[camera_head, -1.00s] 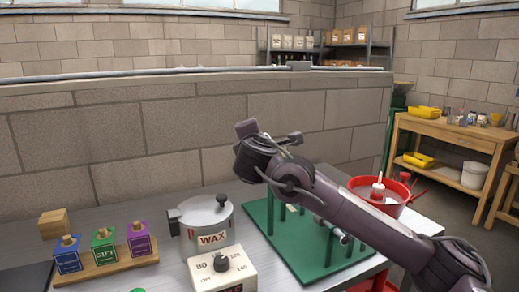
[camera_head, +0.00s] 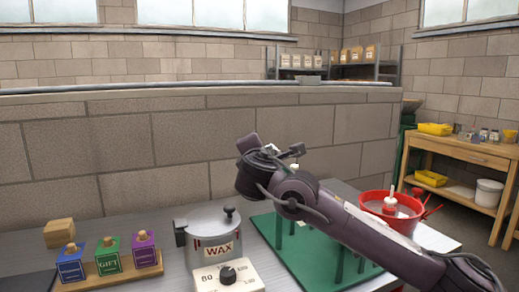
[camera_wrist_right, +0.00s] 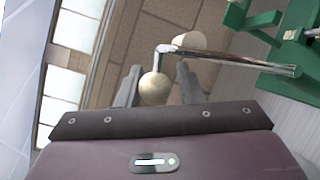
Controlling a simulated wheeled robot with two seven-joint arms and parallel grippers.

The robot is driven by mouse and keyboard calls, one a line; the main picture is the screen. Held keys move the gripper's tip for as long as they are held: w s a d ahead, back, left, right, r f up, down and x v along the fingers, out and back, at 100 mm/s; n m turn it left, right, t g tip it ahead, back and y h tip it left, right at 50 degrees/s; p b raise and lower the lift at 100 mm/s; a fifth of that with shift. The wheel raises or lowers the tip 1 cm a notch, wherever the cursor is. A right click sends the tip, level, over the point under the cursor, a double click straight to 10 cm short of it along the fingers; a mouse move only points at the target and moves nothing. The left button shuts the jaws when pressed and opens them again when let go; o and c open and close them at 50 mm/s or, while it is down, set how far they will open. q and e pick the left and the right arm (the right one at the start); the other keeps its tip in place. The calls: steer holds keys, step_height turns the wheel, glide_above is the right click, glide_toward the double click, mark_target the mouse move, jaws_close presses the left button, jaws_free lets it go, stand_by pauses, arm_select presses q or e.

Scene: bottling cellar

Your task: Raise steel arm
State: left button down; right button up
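The steel arm (camera_wrist_right: 235,60) shows in the right wrist view as a shiny bent rod running left from green framework (camera_wrist_right: 295,45). A cream ball knob (camera_wrist_right: 154,90) is at its near end. My right gripper (camera_wrist_right: 158,74) is open, with the knob between its two fingers and a gap visible on the right side. In the head view my right arm reaches over the green base plate (camera_head: 275,240) from the lower right. My left gripper is not in view.
A wax pot (camera_head: 207,240) and a white dial box (camera_head: 226,281) stand left of the green plate. A wooden rack (camera_head: 120,266) with several small coloured boxes is farther left. A red pot (camera_head: 393,214) stands on the right. A block wall (camera_head: 170,160) rises behind.

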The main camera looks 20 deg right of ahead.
steer(key=shift+o, duration=1.1)
steer(key=shift+r, duration=0.15)
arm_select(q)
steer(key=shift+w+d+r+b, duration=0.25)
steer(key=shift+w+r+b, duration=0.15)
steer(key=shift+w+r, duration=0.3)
arm_select(e)
steer(key=v, duration=0.7)
steer(key=shift+s, duration=0.35)
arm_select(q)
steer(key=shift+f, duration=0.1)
arm_select(e)
steer(key=shift+a, duration=0.1)
